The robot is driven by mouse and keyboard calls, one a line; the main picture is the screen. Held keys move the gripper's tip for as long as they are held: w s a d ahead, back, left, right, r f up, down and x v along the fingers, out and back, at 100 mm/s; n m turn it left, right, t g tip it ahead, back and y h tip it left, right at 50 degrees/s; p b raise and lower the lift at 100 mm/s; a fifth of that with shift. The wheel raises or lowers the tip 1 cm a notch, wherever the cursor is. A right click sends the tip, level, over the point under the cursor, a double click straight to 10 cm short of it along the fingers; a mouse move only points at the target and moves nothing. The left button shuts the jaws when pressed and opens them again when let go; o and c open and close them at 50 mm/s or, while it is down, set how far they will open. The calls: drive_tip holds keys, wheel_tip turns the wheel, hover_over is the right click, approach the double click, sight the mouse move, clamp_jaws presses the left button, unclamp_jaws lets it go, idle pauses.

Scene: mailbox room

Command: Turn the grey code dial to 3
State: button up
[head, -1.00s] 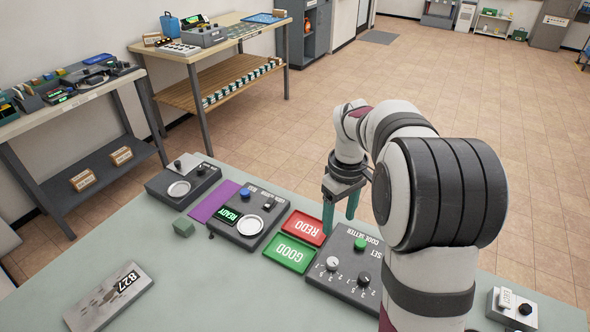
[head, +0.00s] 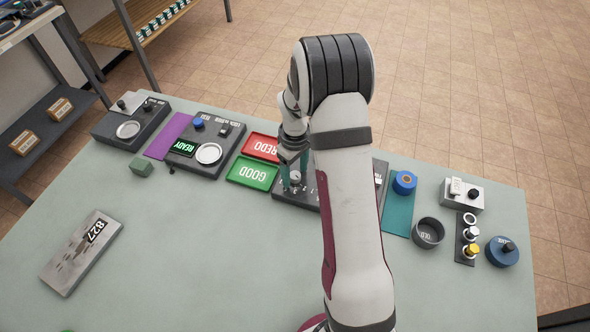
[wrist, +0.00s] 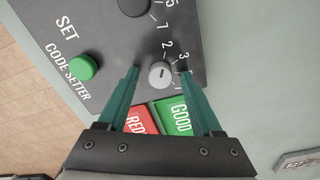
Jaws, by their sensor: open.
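The code setter (head: 285,195) is a dark box on the table, partly hidden by my arm in the head view. Its grey code dial (wrist: 161,75) is a small light-grey knob with a short dark mark, near the printed numbers 2 and 3. I cannot tell for sure which number the mark points to. My gripper (head: 294,184) is open and low over the box. In the wrist view its two green fingers (wrist: 160,77) stand on either side of the grey dial, with gaps showing between. The green SET button (wrist: 84,66) is to the left.
A black knob (wrist: 134,5) sits on the same box beyond the grey dial. The red REDO tray (head: 260,147) and green GOOD tray (head: 251,174) lie close by. A teal mat (head: 398,214) with a blue roll (head: 404,183) is to the right.

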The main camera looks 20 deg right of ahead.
drive_tip(key=shift+c, duration=0.4)
clamp_jaws()
drive_tip(key=shift+m, duration=0.3)
drive_tip(key=m, duration=0.3)
drive_tip(key=shift+m, duration=2.1)
drive_tip(key=shift+o, duration=0.4)
unclamp_jaws()
